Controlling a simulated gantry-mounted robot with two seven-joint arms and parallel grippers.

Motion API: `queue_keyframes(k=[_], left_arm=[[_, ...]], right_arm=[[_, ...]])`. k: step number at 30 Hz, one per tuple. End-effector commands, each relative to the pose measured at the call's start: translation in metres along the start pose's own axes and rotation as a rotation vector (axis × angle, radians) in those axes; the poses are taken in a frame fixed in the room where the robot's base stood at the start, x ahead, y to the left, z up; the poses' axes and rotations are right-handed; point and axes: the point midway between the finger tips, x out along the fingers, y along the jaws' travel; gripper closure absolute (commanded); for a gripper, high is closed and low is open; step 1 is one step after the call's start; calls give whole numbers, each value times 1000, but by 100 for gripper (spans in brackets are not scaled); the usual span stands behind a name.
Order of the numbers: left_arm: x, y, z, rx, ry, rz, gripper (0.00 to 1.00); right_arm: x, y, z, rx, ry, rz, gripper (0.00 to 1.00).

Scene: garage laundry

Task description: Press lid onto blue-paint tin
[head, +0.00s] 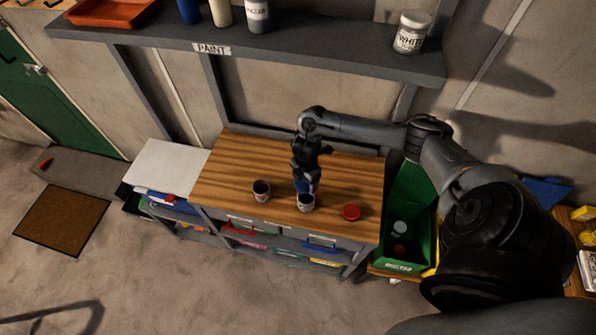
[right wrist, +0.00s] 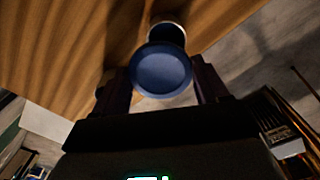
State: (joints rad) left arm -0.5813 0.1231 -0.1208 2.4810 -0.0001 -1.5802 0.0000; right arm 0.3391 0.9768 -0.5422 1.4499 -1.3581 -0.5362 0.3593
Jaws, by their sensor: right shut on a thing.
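My right gripper (head: 305,180) points down over the bench and is shut on a blue lid (right wrist: 160,72). In the right wrist view the lid sits between the two fingers (right wrist: 160,82), its round face toward the camera. An open tin with a pale wall (head: 306,205) stands upright right beneath the gripper in the head view. Its rim also shows just beyond the lid in the right wrist view (right wrist: 168,30). I cannot tell whether lid and tin touch. My left gripper is out of view.
A second open tin (head: 261,192) stands to the left on the wooden bench (head: 240,160), and a red lid (head: 351,212) lies to the right. A green bin (head: 424,245) stands off the bench's right end. A shelf (head: 290,53) with containers hangs behind.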

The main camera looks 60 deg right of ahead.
Motion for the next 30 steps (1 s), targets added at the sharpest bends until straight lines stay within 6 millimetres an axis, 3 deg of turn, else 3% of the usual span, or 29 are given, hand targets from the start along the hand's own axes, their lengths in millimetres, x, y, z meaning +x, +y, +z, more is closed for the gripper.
queue_keyframes(k=[8,30], left_arm=[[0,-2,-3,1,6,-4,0],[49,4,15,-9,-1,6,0]], right_arm=[[8,-11,2,-1,1,-1,54],[59,-11,2,-2,0,-1,54]])
